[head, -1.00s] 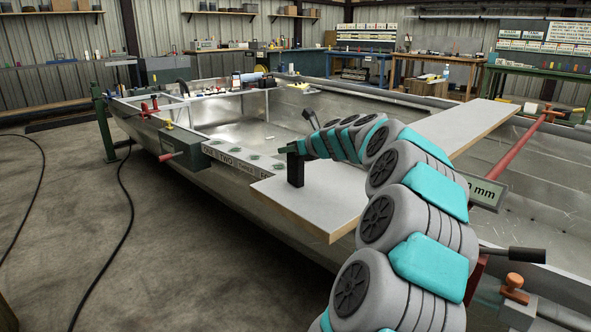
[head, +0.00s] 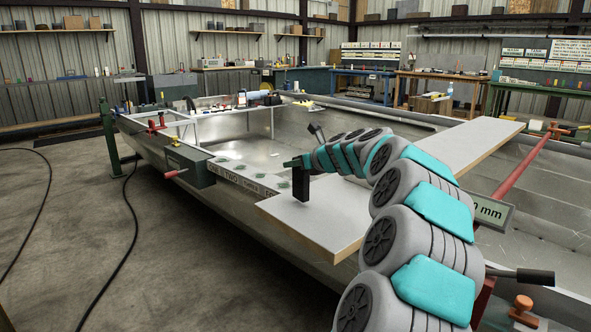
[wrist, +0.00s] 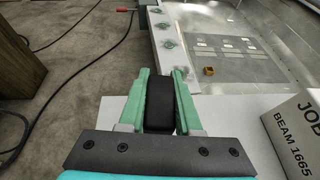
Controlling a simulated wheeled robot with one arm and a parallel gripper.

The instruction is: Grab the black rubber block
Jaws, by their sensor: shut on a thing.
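The black rubber block (head: 301,189) is a dark upright block at the near left end of a pale plank. In the wrist view the block (wrist: 160,105) sits between the two green fingers of my gripper (wrist: 162,73), which are shut on its sides. In the head view my gripper (head: 297,163) holds the block near its top. The block's lower end meets the plank's surface in the picture; I cannot tell whether it touches or hangs just above.
The pale plank (head: 420,185) lies across the open metal hull (head: 240,155). A red bar (head: 520,170) runs to the right of my arm. A lettered sign (wrist: 297,135) stands close on the right in the wrist view. A green clamp box (head: 190,166) is on the hull's rim.

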